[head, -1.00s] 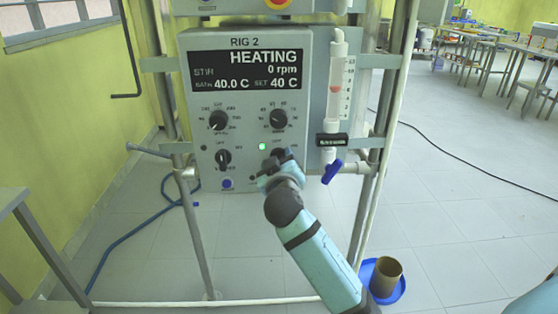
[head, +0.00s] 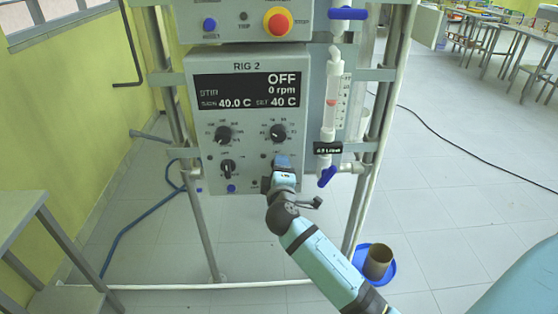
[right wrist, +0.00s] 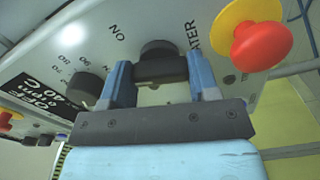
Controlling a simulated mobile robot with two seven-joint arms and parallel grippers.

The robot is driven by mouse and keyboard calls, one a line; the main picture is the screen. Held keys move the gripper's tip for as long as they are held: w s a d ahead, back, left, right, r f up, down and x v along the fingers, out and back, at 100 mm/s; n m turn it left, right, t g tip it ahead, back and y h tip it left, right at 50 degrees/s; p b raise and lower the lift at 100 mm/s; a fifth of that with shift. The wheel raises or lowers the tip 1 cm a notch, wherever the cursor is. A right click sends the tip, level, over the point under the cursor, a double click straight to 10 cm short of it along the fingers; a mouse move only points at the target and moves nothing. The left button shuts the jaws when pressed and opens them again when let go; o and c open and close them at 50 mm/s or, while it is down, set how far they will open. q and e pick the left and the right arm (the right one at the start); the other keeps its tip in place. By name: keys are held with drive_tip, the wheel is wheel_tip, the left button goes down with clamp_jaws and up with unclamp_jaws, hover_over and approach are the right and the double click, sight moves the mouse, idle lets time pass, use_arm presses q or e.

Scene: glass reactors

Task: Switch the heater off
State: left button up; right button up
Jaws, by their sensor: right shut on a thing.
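The RIG 2 control panel (head: 247,180) faces me in the head view. Its display (head: 247,90) reads OFF, 0 rpm, with 40.0 C and a set value of 40 C. My right gripper (head: 282,165) is at the panel's lower right and hides the heater switch there. In the right wrist view, the blue fingers of my right gripper (right wrist: 160,72) are on either side of the black heater knob (right wrist: 160,50), shut on it. The lettering beside it shows ON and part of HEATER. My left gripper is not in view.
A red and yellow stop button (head: 278,22) is above the panel. Other knobs (head: 278,132) are close above the gripper. A glass tube with a blue valve (head: 327,176) hangs just right. A brown beaker (head: 378,262) stands in a blue dish on the floor.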

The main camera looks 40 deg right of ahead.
drive_tip(key=shift+r+n+p, duration=0.15)
drive_tip(key=shift+n+p, duration=0.85)
drive_tip(key=shift+n, duration=0.2)
drive_tip(key=o, duration=0.9)
drive_tip(key=v, duration=1.3)
drive_tip(key=shift+s+a, duration=0.1)
drive_tip(key=shift+s, duration=0.25)
